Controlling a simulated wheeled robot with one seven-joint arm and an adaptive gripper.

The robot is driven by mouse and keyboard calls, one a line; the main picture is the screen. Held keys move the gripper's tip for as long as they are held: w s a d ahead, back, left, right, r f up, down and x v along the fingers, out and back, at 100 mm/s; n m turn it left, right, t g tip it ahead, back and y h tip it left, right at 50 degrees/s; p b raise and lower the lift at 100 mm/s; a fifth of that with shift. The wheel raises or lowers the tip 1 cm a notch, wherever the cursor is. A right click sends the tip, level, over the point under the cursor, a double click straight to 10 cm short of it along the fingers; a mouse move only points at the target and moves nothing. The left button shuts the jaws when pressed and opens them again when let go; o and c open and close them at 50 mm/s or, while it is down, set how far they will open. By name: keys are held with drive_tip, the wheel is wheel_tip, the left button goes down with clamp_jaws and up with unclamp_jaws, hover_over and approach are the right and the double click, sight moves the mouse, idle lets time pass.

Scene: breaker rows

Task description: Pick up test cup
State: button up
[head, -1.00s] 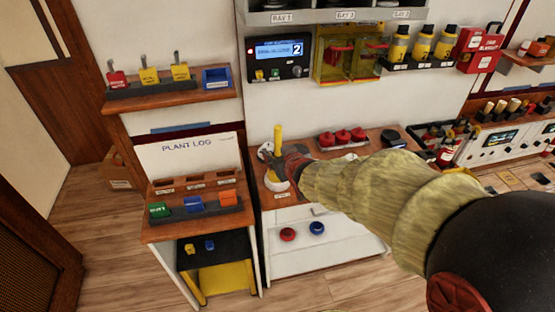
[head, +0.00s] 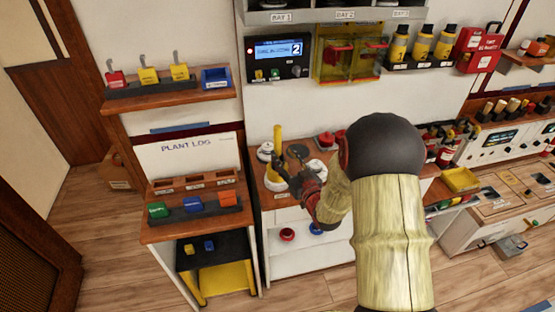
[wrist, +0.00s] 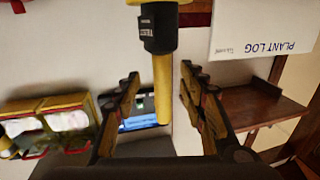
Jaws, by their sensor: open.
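The test cup shows in the wrist view as a yellow handle (wrist: 163,85) with a black collar (wrist: 157,27) whose label begins "TEST". In the head view its yellow handle (head: 278,138) stands upright on the wooden counter, with a yellow lower part partly hidden by my gripper (head: 283,164). My gripper is open. In the wrist view the handle shows in the gap between its two fingertips (wrist: 160,76), with space on both sides; I cannot tell how deep it is between them.
White discs (head: 265,151) sit on the counter beside the cup. A wall panel with a display (head: 279,51) and yellow breaker covers (head: 345,58) are above. The plant log board (head: 188,148) and a shelf with coloured blocks (head: 193,207) stand at left. My arm hides the counter's right part.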

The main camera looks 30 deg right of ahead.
sight(279, 150)
drive_tip(key=w+b, duration=0.1)
drive_tip(key=w, duration=0.4)
drive_tip(key=shift+w, duration=0.1)
drive_tip(key=shift+r, duration=0.1)
clamp_jaws()
idle(0.3)
idle(0.3)
